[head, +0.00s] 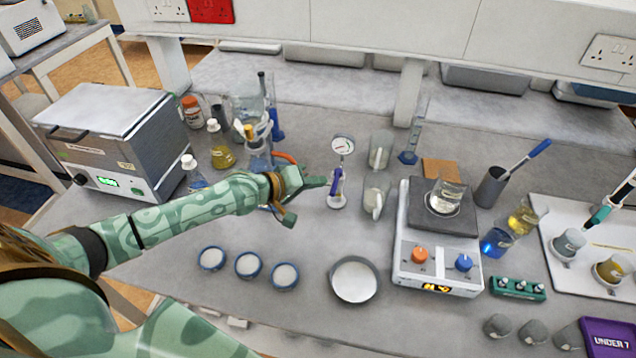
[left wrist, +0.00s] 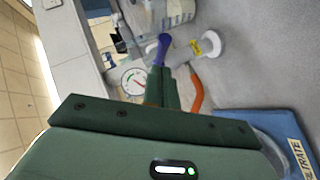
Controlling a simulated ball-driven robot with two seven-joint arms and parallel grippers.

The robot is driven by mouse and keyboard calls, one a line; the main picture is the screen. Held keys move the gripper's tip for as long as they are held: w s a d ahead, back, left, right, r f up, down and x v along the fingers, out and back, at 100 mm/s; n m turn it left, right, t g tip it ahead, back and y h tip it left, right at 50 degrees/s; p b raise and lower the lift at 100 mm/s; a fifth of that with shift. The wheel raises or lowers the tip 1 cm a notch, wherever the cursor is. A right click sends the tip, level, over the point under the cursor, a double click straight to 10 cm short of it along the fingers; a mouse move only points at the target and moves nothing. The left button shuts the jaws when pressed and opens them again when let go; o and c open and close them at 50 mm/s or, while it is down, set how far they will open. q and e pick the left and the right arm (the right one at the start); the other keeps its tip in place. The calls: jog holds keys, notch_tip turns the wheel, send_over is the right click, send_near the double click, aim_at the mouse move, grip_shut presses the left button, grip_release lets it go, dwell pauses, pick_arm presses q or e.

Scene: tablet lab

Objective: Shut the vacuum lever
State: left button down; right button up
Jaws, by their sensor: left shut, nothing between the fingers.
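The vacuum gauge (head: 343,145) stands on a white post in the middle of the bench, with a purple lever (head: 334,178) below its dial. My left gripper (head: 318,183) is shut and empty, its fingertips close beside the lever from the left. In the left wrist view the closed fingers (left wrist: 163,88) point at the purple lever (left wrist: 163,48), and their tips overlap its near end. I cannot tell whether they touch. The gauge dial (left wrist: 134,81) shows left of the fingers and the orange hose (left wrist: 196,95) right of them. My right gripper is not in view.
A flask with a blue collar (head: 258,150) and several bottles stand behind my left arm. Grey jugs (head: 375,195) stand just right of the gauge. A hotplate (head: 440,262) is further right. Small dishes (head: 248,265) and a larger round dish (head: 354,280) lie in front.

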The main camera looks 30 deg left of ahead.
pick_arm(q)
jog(key=shift+d+f, duration=0.25)
jog(key=shift+d, duration=0.05)
